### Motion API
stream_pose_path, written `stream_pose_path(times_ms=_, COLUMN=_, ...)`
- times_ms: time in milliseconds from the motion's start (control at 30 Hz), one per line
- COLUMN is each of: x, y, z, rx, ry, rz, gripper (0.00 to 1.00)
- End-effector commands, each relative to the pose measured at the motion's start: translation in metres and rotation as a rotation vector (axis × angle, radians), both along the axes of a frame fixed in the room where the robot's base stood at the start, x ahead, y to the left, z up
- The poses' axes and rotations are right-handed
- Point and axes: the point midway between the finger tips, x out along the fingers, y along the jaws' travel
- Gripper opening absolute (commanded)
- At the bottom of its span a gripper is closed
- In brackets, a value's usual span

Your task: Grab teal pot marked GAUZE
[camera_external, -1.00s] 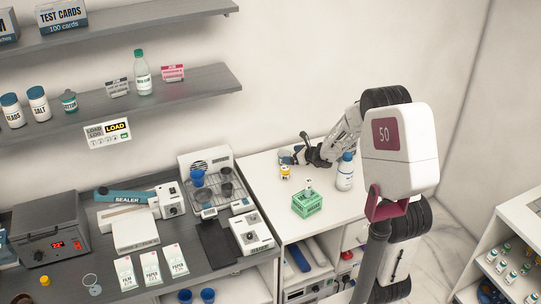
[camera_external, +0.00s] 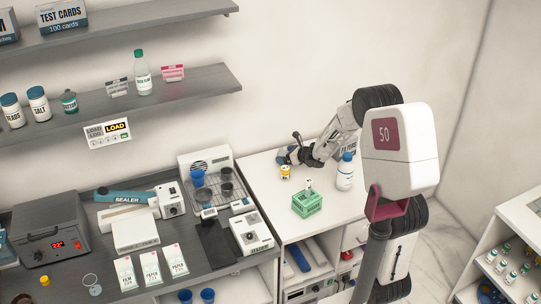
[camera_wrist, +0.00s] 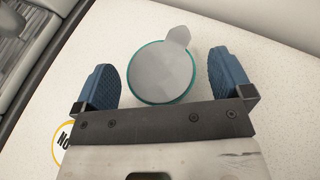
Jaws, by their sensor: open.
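A round pot with a teal rim and a grey lid with a tab (camera_wrist: 160,68) stands on the pale counter in the wrist view. Its side and any GAUZE marking are hidden from above. My gripper (camera_wrist: 164,76) is open, with a blue finger pad on each side of the pot and visible gaps between pads and rim. In the external view my gripper (camera_external: 289,156) is low over the back of the white counter; the pot cannot be made out clearly there.
A green crate (camera_external: 307,204) and a white bottle with a blue cap (camera_external: 345,172) stand nearby on the counter. Another teal pot (camera_external: 69,101) stands on the wall shelf.

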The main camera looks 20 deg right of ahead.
Motion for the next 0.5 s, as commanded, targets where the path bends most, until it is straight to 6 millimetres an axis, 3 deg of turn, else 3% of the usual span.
stream_pose_path(times_ms=500, x=0.0082, y=0.005, z=-0.0035, rx=0.0, ry=-0.001, rz=-0.001, gripper=0.98)
